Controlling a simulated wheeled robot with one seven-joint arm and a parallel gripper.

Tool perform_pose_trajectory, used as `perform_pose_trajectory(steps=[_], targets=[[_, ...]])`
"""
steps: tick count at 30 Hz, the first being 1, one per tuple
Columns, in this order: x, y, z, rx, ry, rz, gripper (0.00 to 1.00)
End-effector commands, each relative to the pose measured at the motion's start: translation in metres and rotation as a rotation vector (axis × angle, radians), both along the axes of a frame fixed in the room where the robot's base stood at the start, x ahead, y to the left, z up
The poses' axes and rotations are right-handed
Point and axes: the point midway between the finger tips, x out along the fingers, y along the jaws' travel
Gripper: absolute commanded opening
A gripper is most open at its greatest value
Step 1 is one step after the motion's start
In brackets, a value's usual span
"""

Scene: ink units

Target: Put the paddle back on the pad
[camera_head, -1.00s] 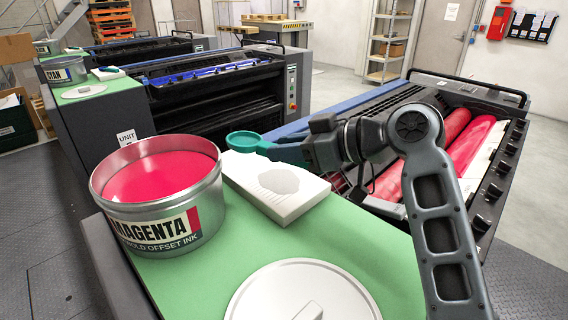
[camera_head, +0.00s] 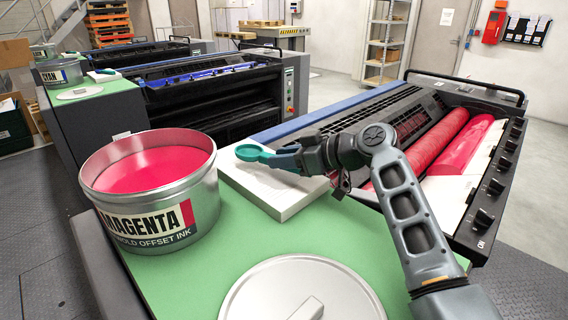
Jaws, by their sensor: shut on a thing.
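The teal paddle (camera_head: 251,153) has a round, dished end pointing left, with its handle in my gripper (camera_head: 280,158). My gripper is shut on the handle. The pad (camera_head: 262,194) is a thick white block lying on the green top, right of the magenta ink can. The paddle's round end shows over the pad's far part. I cannot tell whether it touches the pad. The gripper and arm hide part of the pad's far right side.
The open magenta ink can (camera_head: 152,190) stands close left of the pad. The press with red rollers (camera_head: 466,142) is on the right. Green surface between pad and lid is clear.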

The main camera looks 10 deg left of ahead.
Motion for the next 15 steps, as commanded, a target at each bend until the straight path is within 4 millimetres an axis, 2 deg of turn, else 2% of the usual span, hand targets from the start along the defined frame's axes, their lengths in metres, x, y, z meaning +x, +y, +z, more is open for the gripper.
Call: perform_pose_trajectory(steps=[1, 15], targets=[[0.0, -0.0001, -0.0058, 0.001, -0.001, -0.001, 0.0], [0.0001, -0.0001, -0.0107, 0.001, -0.003, 0.0, 0.0]])
